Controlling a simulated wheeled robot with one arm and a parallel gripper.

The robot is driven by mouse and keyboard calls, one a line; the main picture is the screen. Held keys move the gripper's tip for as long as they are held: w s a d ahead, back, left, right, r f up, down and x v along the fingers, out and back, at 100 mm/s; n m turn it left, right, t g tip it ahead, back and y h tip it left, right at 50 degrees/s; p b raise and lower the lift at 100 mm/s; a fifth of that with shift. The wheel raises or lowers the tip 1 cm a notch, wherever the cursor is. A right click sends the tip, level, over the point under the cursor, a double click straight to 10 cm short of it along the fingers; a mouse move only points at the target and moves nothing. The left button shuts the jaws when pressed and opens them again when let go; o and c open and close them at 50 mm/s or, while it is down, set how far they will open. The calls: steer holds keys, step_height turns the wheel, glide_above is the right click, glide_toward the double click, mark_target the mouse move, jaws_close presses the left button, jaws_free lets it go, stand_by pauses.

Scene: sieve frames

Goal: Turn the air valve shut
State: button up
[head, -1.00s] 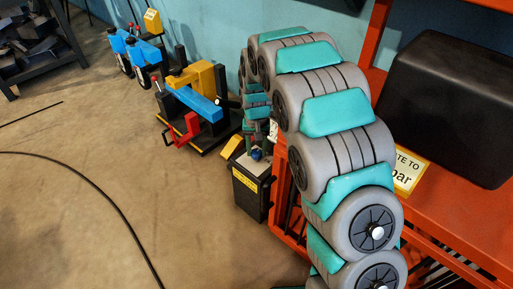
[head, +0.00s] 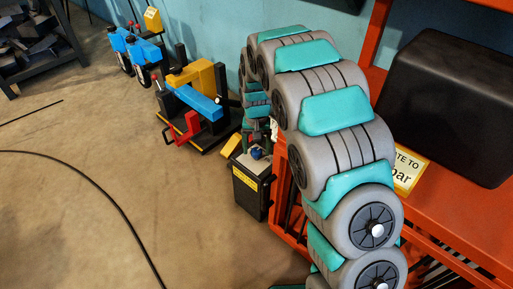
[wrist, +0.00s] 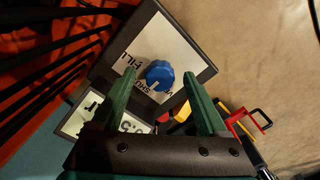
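The air valve is a blue round knob (wrist: 160,74) on a white plate (wrist: 178,40) with a dark rim, in the wrist view. Lettering around it reads "FILL" at its left and what looks like "SHUT" below left; another word is partly hidden. A pale mark shows at the knob's lower edge, but I cannot tell exactly where it points. My gripper (wrist: 155,69) is open, its green fingers on either side of the knob with visible gaps. I cannot tell their height over it. In the head view the knob (head: 257,153) sits on a black pedestal (head: 247,192), under my gripper.
An orange frame (head: 450,215) with a black case (head: 450,105) stands on the right, close to my arm. A yellow-and-blue machine (head: 200,90) with a red handle stands behind the pedestal. A black hose (head: 105,195) lies on the otherwise open floor at left.

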mark_target(256, 150)
step_height(256, 150, up, 7)
steer(key=shift+w+f, duration=0.1)
steer(key=shift+f, duration=0.05)
steer(key=shift+r, duration=0.55)
stand_by(0.4)
